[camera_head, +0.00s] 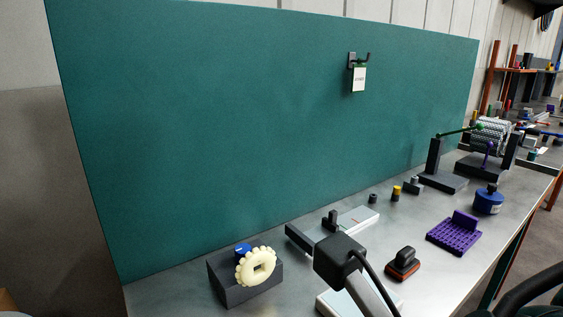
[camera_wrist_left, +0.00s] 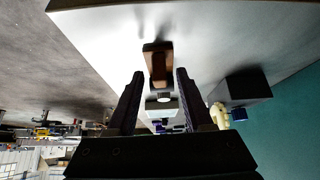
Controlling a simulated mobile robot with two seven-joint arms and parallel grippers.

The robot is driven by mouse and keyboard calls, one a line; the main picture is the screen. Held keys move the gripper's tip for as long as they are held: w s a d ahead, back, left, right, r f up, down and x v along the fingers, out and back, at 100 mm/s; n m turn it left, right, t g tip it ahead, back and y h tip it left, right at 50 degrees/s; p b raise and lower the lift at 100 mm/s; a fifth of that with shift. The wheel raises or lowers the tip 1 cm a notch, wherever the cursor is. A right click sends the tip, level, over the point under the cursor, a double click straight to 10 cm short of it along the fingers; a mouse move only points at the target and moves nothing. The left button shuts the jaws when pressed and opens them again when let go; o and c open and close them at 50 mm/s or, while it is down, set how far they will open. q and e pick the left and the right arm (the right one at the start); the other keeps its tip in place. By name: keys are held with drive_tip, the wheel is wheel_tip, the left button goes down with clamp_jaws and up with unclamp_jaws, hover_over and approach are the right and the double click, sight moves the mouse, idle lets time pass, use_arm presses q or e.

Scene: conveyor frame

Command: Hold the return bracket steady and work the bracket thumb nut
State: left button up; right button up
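A frame of dark upright posts (camera_head: 433,158) carries a ribbed grey roller (camera_head: 490,135) at the far right of the bench in the head view. A green rod (camera_head: 458,131) and a small purple part (camera_head: 488,152) are on it. I cannot tell which piece is the return bracket or its thumb nut; they are too small or hidden. My left gripper (camera_wrist_left: 160,73) shows only in the left wrist view. Its fingers are apart, with nothing visibly held between them. A brown block-like object (camera_wrist_left: 158,60) shows beyond the fingertips. My right gripper is not in view.
A dark box (camera_head: 235,290) holds a cream knobbed wheel (camera_head: 268,266). A black-and-red tool (camera_head: 403,264), purple tray (camera_head: 460,236), blue container (camera_head: 488,202) and small cylinders (camera_head: 396,193) stand on the bench. A green panel (camera_head: 240,120) backs the bench.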

use_arm(q)
drive_tip(key=shift+o, duration=0.3)
drive_tip(key=shift+a+r, duration=0.1)
drive_tip(key=v, duration=0.7)
drive_tip(key=shift+s+r, duration=0.15)
drive_tip(key=shift+s, duration=0.05)
